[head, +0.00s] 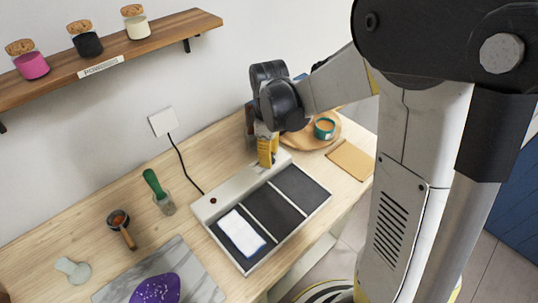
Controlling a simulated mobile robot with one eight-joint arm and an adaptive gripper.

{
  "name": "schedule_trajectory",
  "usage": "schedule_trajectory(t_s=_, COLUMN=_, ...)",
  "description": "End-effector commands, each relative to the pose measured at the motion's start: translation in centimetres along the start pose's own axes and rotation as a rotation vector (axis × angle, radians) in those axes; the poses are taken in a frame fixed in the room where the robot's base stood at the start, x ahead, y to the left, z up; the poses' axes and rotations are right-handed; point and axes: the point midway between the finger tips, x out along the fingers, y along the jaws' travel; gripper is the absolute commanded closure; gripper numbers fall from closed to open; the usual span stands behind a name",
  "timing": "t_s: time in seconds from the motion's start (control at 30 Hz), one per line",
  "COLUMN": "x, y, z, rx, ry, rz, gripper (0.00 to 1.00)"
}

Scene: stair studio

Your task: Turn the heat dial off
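A white warming appliance (231,199) with dark panels stands on the wooden counter. A raised pale ledge runs along its back. A small dark round spot (213,200) sits at the ledge's left end; I cannot tell whether it is the heat dial. My gripper (267,162), with yellow fingers, points down at the right part of this ledge. It hides what lies under it, possibly a dial. I cannot tell whether it touches the ledge or whether its fingers are apart.
A white folded cloth (237,233) lies on the left panel. A round wooden tray (299,139) with a teal cup (324,128) stands behind right. A black cable (183,164) runs from the wall outlet (162,121). A shelf (150,40) hangs above.

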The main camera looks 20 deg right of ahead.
Motion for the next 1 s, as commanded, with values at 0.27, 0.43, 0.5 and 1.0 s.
schedule_trajectory(t_s=0.27, x=0.0, y=0.0, z=0.0, rx=0.0, ry=0.0, rz=-0.001, gripper=0.46)
schedule_trajectory(t_s=0.43, x=0.0, y=0.0, z=0.0, rx=0.0, ry=0.0, rz=0.0, gripper=0.46)
schedule_trajectory(t_s=0.5, x=-0.1, y=0.0, z=0.0, rx=0.0, ry=0.0, rz=0.0, gripper=0.46)
schedule_trajectory(t_s=1.0, x=-9.2, y=-0.1, z=0.0, rx=0.0, ry=0.0, rz=0.0, gripper=0.46)
